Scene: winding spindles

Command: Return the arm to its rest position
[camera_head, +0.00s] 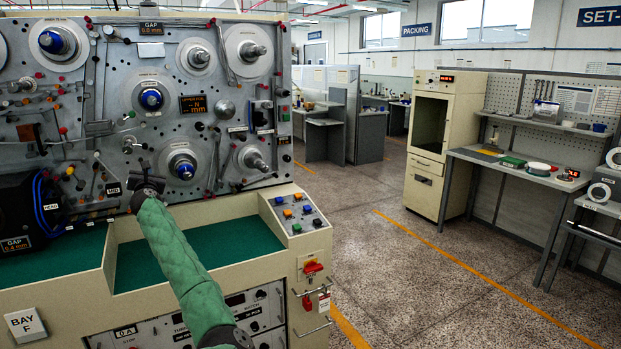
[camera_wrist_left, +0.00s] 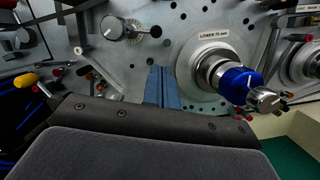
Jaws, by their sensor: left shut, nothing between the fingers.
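My left arm (camera_head: 180,255), in a green sleeve, reaches up to the winding machine (camera_head: 220,90). My left gripper (camera_head: 145,168) is in front of the machine's grey panel, just left of the lower spindle with a blue collar (camera_head: 184,168). In the left wrist view its blue-grey fingers (camera_wrist_left: 162,88) are together and empty. There the lower spindle (camera_wrist_left: 240,82), under a "LOWER 75 mm" label, stands to the right, apart from the fingers. A round dial (camera_wrist_left: 113,28) is on the panel to the upper left. My right gripper does not show.
Several other spindles (camera_head: 248,50), rods and knobs stick out of the panel around the gripper. A green-topped ledge (camera_head: 240,240) and a button box (camera_head: 296,213) lie below. Open floor (camera_head: 400,275) stretches to the right, towards a cream cabinet (camera_head: 440,140) and a workbench (camera_head: 520,170).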

